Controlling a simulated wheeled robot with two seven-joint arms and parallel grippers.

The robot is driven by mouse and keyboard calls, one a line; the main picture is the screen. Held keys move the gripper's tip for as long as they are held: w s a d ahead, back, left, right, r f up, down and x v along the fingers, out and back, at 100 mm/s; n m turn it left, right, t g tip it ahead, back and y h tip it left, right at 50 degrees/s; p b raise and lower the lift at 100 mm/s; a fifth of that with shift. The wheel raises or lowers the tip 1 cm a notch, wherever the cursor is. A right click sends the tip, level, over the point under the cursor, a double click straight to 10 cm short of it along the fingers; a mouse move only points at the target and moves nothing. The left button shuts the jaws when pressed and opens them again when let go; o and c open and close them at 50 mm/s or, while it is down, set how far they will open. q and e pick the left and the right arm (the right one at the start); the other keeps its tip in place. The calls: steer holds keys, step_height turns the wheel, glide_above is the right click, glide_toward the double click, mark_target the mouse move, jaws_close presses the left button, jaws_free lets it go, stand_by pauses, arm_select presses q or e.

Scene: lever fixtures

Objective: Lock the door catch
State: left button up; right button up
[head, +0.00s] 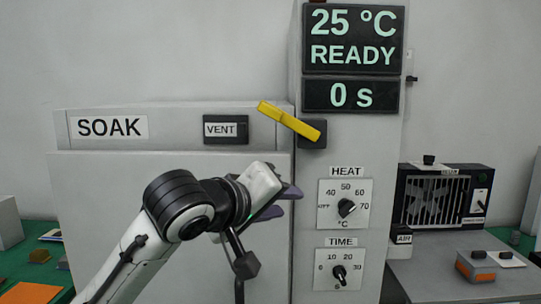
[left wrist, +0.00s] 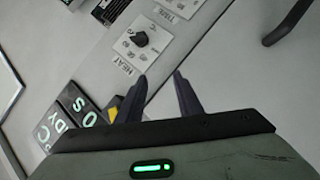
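The door catch is a yellow lever (head: 288,121) on a dark pivot block (head: 312,134) at the top right edge of the SOAK oven's door (head: 105,185). The lever slants up and left from the pivot, over the seam toward the door side. My left gripper (head: 281,202) is below the lever, in front of the door's right edge, with its fingers apart and nothing between them. In the left wrist view, the two dark fingers (left wrist: 161,80) stand open, and a small yellow part of the lever (left wrist: 112,107) shows beside the left finger. My right gripper is not in view.
The panel shows "25 °C READY" (head: 353,38) and "0 s" (head: 350,96). HEAT (head: 346,208) and TIME (head: 340,275) knobs sit right of my gripper. A VENT block (head: 226,130) is left of the lever. A dark handle (left wrist: 285,24) shows in the left wrist view.

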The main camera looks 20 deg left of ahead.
mark_target(269, 112)
arm_select(q)
steer(key=s+a+r+n+t+y+p, duration=0.1)
steer(key=s+a+r+n, duration=0.15)
steer(key=r, duration=0.65)
steer(key=s+a+r+n+t+y, duration=0.1)
steer(key=s+a+r+n, duration=0.15)
steer(key=r, duration=0.55)
steer(key=shift+m, duration=0.3)
steer(key=p+x, duration=0.1)
steer(key=x, duration=0.5)
steer(key=p+x, duration=0.1)
steer(key=x, duration=0.2)
steer(key=shift+w+d+r+p, duration=0.25)
steer(key=shift+d+p, duration=0.05)
steer(key=shift+p, duration=0.05)
steer(key=shift+c, duration=0.5)
jaws_close()
